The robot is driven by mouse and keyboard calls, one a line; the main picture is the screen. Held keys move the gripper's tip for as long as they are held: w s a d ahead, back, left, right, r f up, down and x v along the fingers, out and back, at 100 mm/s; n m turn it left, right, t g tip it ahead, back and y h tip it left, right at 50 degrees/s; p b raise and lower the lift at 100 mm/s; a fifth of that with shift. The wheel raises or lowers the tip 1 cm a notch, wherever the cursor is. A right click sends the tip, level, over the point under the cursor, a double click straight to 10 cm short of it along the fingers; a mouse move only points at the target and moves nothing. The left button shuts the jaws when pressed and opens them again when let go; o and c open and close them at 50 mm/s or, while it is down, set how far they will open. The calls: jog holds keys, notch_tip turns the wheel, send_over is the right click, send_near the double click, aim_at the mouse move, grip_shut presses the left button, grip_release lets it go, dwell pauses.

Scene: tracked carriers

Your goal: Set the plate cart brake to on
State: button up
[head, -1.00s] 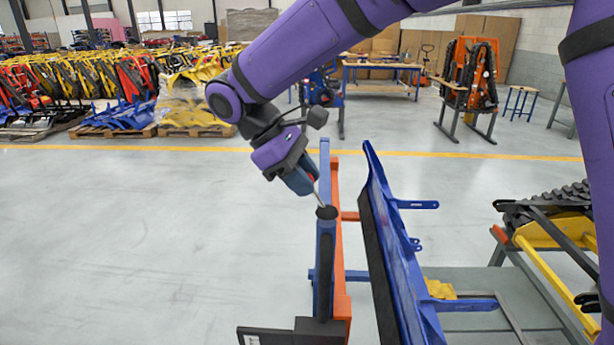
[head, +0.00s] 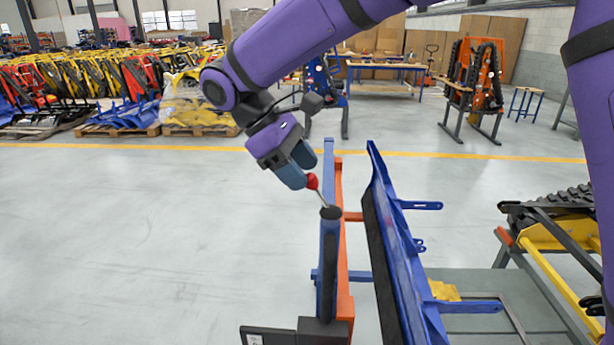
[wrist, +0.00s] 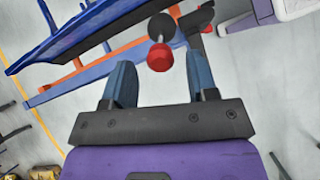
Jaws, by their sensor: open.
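The brake lever has a red knob (head: 312,181) on a thin rod. My gripper (head: 306,170) is open at the upper left of the knob. In the wrist view the red knob (wrist: 160,57) sits between the two spread blue-grey fingertips, with gaps on both sides and the dark pivot (wrist: 161,27) behind it. The cart carries a long blue plate (head: 397,255) with a black edge, to the right of the post.
An orange upright (head: 342,250) stands between post and plate. A dark box (head: 268,336) is low at the post's foot. A yellow and grey stand with a black track (head: 560,205) is at right. The floor left of the cart is clear.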

jog(key=v, duration=0.8)
jog(key=shift+r, duration=0.15)
jog(key=shift+a, duration=0.15)
jog(key=s+d+r+m+t+y, duration=0.1)
jog(key=s+d+r+m+y, duration=0.15)
jog(key=d, duration=0.85)
jog(key=s+d+r+m+y, duration=0.2)
jog(key=d+m, duration=0.2)
jog(key=d, duration=0.7)
jog(key=s+d+f+m+t+y, duration=0.1)
jog(key=s+d+f+m+t, duration=0.1)
jog(key=s+d, duration=0.5)
jog(key=s+d+f+m+t+y, duration=0.1)
jog(key=s+d+f+m+t, duration=0.2)
jog(key=s+d+m, duration=0.3)
jog(key=s+d+f, duration=0.1)
jog(key=s+d, duration=0.1)
jog(key=d, duration=0.1)
jog(key=shift+d+y, duration=0.3)
jog(key=shift+y, duration=0.05)
